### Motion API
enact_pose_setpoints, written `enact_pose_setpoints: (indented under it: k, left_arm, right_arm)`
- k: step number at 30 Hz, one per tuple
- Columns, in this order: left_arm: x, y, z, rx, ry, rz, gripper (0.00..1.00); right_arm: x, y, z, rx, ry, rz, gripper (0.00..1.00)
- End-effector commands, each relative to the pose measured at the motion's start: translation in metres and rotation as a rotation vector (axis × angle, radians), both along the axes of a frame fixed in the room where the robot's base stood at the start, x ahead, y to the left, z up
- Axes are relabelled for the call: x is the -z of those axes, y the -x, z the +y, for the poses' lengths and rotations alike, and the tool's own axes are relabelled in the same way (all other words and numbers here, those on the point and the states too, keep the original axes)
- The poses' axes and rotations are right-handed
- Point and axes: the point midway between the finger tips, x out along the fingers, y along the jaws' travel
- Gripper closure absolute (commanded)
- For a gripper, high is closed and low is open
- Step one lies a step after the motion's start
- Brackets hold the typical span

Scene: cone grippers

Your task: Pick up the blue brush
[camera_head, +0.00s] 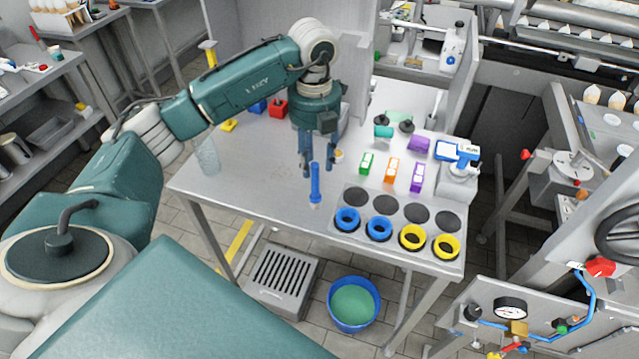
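The blue brush (315,184) stands upright near the front edge of the metal table (260,172), with its pale end down. My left gripper (318,172) points down from above the table. Its two dark fingers are apart, one to each side of the brush's upper part in the picture, with gaps visible. I cannot tell whether the brush is between the fingers or nearer the camera. My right gripper is not in view.
Blue rings (347,219) and yellow rings (412,238) sit on a plate right of the brush. Green (367,163), orange (392,170) and purple (417,176) boxes stand behind. A clear cup (208,157) is at the left edge. A blue bucket (353,325) is on the floor.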

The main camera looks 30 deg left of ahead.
Motion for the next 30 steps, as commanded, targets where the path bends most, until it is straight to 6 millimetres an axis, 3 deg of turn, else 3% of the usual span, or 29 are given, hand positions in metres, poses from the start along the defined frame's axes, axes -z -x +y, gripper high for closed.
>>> enact_pose_setpoints:
  k: [6, 9, 15, 21, 28, 30]
  left_arm:
    - [0.028, 0.000, 0.000, -0.001, 0.002, 0.001, 0.63]
    - [0.033, 0.001, -0.001, 0.000, 0.001, 0.003, 0.63]
    - [0.058, 0.002, -0.001, 0.000, 0.002, 0.006, 0.63]
    - [0.082, 0.000, -0.001, 0.001, 0.003, 0.001, 0.63]
    - [0.085, 0.000, -0.001, 0.001, 0.002, -0.001, 0.63]
    - [0.084, 0.000, -0.001, 0.001, 0.002, -0.001, 0.77]
  right_arm:
    - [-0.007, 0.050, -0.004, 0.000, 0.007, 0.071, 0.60]
    - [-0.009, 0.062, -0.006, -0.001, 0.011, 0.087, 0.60]
    - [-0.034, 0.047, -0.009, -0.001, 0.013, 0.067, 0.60]
    - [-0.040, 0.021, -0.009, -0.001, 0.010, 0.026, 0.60]
    - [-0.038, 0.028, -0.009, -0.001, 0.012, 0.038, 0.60]
    - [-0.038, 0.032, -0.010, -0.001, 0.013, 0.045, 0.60]
